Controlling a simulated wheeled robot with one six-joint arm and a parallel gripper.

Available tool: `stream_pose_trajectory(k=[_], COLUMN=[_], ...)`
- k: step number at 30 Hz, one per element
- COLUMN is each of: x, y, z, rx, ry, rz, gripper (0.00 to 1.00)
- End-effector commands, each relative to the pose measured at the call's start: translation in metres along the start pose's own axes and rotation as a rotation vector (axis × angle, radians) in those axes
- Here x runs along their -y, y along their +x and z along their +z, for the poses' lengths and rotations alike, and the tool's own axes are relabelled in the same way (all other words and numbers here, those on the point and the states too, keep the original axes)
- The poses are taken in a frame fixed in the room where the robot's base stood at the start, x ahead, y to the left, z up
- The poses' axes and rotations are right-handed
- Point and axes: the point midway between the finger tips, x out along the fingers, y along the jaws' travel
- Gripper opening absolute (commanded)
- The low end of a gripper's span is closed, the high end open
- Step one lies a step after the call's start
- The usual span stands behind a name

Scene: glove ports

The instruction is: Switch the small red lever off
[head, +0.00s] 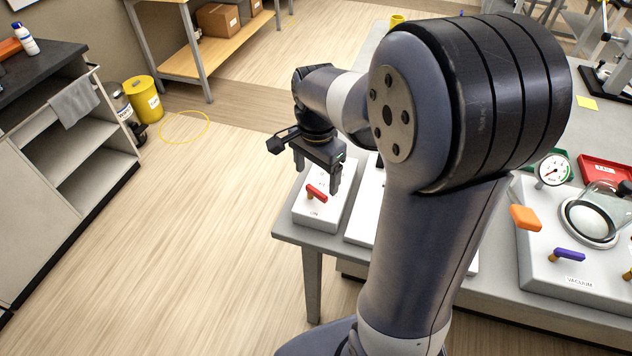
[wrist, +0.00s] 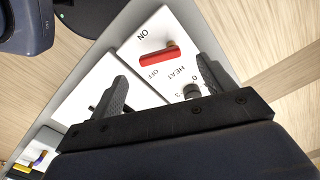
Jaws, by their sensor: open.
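The small red lever (head: 316,193) sits on a white panel box (head: 327,218) at the near left corner of the bench. In the wrist view the red lever (wrist: 158,57) lies between the printed words ON and OFF, with HEAT printed beside them. I cannot tell which setting it is in. My gripper (head: 318,175) is over this box, pointing down, open and empty. In the wrist view my gripper (wrist: 162,72) has its fingers wide apart, with the lever beyond the gap between the tips. I see no contact with the lever.
A small dark knob (wrist: 191,91) stands on the same box. A vacuum panel with a purple lever (head: 568,255), an orange handle (head: 525,217), a gauge (head: 553,169) and a glass-lidded port (head: 592,218) is to the right. My arm hides the middle of the bench.

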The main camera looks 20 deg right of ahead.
Motion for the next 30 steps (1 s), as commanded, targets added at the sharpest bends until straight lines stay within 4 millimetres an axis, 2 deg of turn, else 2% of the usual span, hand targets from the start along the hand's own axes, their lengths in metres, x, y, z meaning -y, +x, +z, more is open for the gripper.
stream_pose_trajectory(k=[3,9,20,30], x=[-0.001,0.0,0.0,0.0], y=[0.021,0.041,0.046,0.045], z=[0.001,0.0,0.0,0.0], rx=[0.002,0.0,-0.001,-0.001], ry=[-0.001,-0.001,-0.001,-0.001], rz=[0.004,0.001,-0.001,-0.001], gripper=[0.77,0.77,0.76,0.49])
